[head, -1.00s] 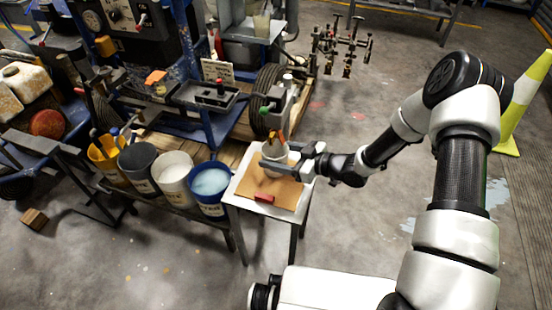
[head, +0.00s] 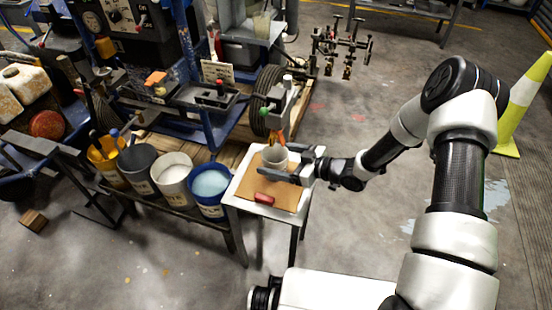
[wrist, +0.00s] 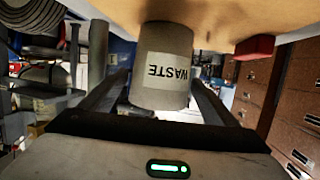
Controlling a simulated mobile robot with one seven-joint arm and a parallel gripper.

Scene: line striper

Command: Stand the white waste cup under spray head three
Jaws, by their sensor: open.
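The white waste cup (head: 275,156) stands upright on the brown board of the small side table. In the wrist view the cup (wrist: 163,70) appears upside down, with a label reading WASTE. My gripper (head: 276,162) is open around the cup, one finger on each side, and gaps show beside it in the wrist view. I cannot read which head is number three.
A red block (head: 265,199) lies on the board (head: 285,192) in front of the cup. Blue (head: 211,200), white, dark and yellow buckets stand to the left. A wheel (head: 262,98) is behind the bracket. The floor to the right is open up to a cone (head: 520,105).

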